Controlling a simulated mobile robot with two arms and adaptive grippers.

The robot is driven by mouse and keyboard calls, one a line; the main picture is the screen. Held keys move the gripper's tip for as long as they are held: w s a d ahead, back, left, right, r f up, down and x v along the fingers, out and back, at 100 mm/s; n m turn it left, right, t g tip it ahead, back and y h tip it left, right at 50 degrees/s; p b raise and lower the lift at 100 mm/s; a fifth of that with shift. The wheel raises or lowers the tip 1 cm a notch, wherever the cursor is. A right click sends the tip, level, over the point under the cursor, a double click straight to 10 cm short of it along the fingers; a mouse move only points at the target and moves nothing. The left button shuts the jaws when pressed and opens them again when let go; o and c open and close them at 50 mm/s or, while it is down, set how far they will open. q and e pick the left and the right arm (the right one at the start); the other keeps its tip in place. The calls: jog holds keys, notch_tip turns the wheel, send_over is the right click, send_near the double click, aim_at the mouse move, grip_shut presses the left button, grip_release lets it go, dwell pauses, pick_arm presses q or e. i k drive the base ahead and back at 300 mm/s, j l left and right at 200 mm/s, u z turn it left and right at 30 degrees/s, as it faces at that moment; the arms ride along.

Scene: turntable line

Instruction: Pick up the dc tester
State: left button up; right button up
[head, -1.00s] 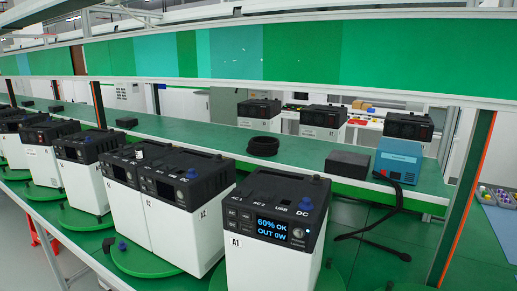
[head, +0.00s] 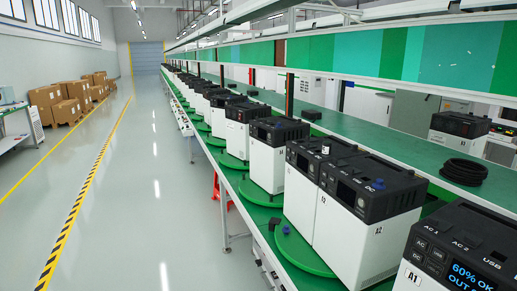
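I cannot make out for sure which thing is the dc tester. A small white-topped cylinder (head: 325,150) stands on the unit behind A2. The unit marked A1 (head: 435,270) is cut off at the lower right; its lit screen (head: 468,275) reads 60% OK. Neither of my grippers is in view.
A long row of white and black power units (head: 263,155) runs along the line on green turntables. A coiled black cable (head: 463,171) lies on the green shelf (head: 410,160) behind. The grey aisle (head: 140,190) at left is clear, with cardboard boxes (head: 65,105) beyond.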

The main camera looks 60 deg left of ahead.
aim_at(327, 145)
jog(key=u, duration=1.3)
